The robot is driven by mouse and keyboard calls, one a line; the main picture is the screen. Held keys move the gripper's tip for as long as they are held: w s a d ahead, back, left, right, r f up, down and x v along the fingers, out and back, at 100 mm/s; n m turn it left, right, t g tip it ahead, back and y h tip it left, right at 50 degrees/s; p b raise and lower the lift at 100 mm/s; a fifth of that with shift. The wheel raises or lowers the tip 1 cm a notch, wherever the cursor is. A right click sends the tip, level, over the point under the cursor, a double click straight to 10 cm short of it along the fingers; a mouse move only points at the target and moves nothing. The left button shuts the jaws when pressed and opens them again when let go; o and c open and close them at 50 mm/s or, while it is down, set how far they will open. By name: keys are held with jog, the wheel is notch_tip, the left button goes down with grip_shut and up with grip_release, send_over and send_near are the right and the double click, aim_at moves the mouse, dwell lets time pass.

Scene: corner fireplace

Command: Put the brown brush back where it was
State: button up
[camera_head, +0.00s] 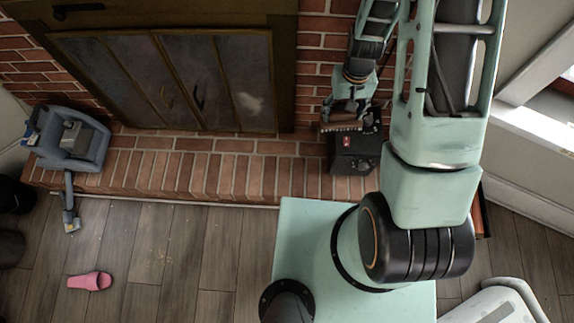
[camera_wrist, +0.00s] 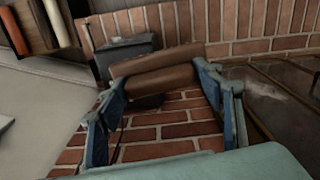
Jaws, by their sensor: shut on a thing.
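The brown brush (camera_wrist: 158,70) is a brown block-like piece lying across between the fingers of my gripper (camera_wrist: 165,92) in the wrist view. My gripper is shut on it, with a blue-grey finger at each end. A dark part shows under the brush. In the head view, my gripper (camera_head: 346,115) holds the brush (camera_head: 342,127) in front of the brick wall, at the upper edge of a black box (camera_head: 356,155). I cannot tell whether the brush touches the box. The arm hides part of that area.
The brick hearth (camera_head: 210,170) runs below the fireplace doors (camera_head: 165,85); its middle is bare. A blue-grey device (camera_head: 75,140) stands at its left end. A pink slipper (camera_head: 90,281) lies on the floor. A white object (camera_head: 495,305) is at bottom right.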

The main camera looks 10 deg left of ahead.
jog(key=s+a+f+n+b, duration=0.4)
jog(key=a+f+n+b, duration=0.3)
jog(key=f, duration=0.5)
jog(key=s+a+f+n+b, duration=0.4)
jog(key=a+f+b, duration=0.35)
jog(key=f, duration=0.45)
jog(key=s+a+f+n+b, duration=0.4)
jog(key=a+f+n+b, duration=0.2)
jog(key=f+b, duration=0.45)
jog(key=shift+w+d+f+b, duration=0.5)
jog(key=shift+w+d+f, duration=0.1)
jog(key=shift+w+f, duration=1.75)
jog(key=shift+w+d+f+b, duration=0.6)
jog(key=shift+w+f, duration=1.4)
jog(key=shift+f, duration=0.6)
jog(key=shift+w+d+f+b, duration=0.45)
jog(key=shift+w+d+f, duration=0.2)
jog(key=shift+w+f, duration=1.7)
jog(key=shift+s+f, duration=0.15)
jog(key=shift+f, duration=0.2)
jog(key=o, duration=1.1)
jog(key=shift+r, duration=0.15)
